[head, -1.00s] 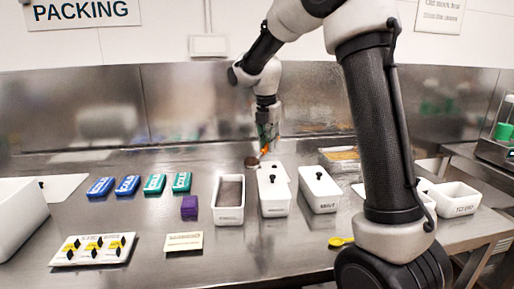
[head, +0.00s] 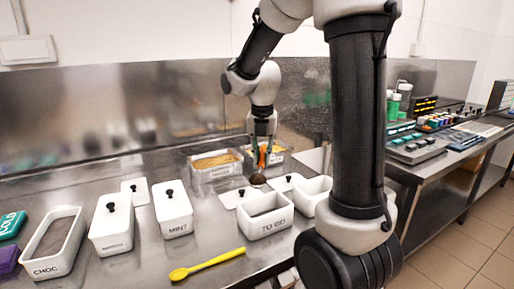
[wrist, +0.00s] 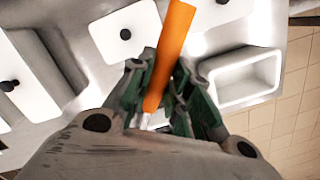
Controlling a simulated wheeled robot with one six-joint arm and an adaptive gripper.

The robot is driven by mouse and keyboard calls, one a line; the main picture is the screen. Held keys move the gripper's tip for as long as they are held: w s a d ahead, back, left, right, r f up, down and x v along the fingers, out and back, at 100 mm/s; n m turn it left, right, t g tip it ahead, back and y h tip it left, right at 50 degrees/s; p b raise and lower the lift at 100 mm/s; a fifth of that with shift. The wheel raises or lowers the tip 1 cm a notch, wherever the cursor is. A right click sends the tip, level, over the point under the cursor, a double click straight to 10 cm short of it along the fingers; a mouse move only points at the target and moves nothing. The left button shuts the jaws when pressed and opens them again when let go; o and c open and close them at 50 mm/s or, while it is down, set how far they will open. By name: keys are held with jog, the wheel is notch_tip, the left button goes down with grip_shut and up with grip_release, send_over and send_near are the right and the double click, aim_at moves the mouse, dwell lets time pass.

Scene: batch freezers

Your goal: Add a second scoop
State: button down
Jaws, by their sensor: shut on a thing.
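My gripper (head: 262,147) is shut on the orange handle of a scoop (head: 263,158); the handle also shows in the wrist view (wrist: 170,50). A dark brown ball (head: 257,180) shows at the scoop's lower end, above and behind the open white TO GO tub (head: 266,228). It appears apart from the tub. The far inside of that tub is hard to see. The open CHOC tub (head: 46,267) at the left holds brown ice cream. In the wrist view the scoop's bowl is out of sight.
A lidded tub (head: 112,230) and the lidded MINT tub (head: 174,212) stand left of TO GO. Loose lids (head: 287,182) lie behind it. A yellow spoon (head: 207,264) lies in front. Steel pans (head: 215,173) stand behind. My arm hides part of the right side.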

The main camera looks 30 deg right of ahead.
aim_at(261, 156)
jog(key=shift+s+d+f, duration=0.2)
jog(key=shift+d, duration=0.3)
jog(key=shift+n, duration=0.5)
jog(key=shift+d+f, duration=0.1)
jog(key=shift+f, duration=1.05)
jog(key=shift+w+f+g, duration=0.1)
jog(key=shift+f+g, duration=0.15)
jog(key=shift+g, duration=0.05)
jog(key=shift+w+a+g+h, duration=0.25)
jog(key=shift+a+h, duration=0.25)
jog(key=shift+h, duration=0.4)
jog(key=h, duration=0.1)
jog(key=g+h, duration=0.1)
jog(key=a+g+h, duration=0.1)
jog(key=shift+w+f+n, duration=0.25)
jog(key=shift+w+n, duration=0.05)
jog(key=shift+n, duration=0.1)
jog(key=g+h, duration=0.1)
jog(key=h, duration=0.2)
jog(key=f+g+h, duration=0.1)
jog(key=g+h, duration=0.1)
jog(key=h, duration=0.1)
jog(key=a+f+g+h, duration=0.1)
jog(key=g+h, duration=0.1)
jog(key=h, duration=0.1)
jog(key=shift+w+n, duration=0.3)
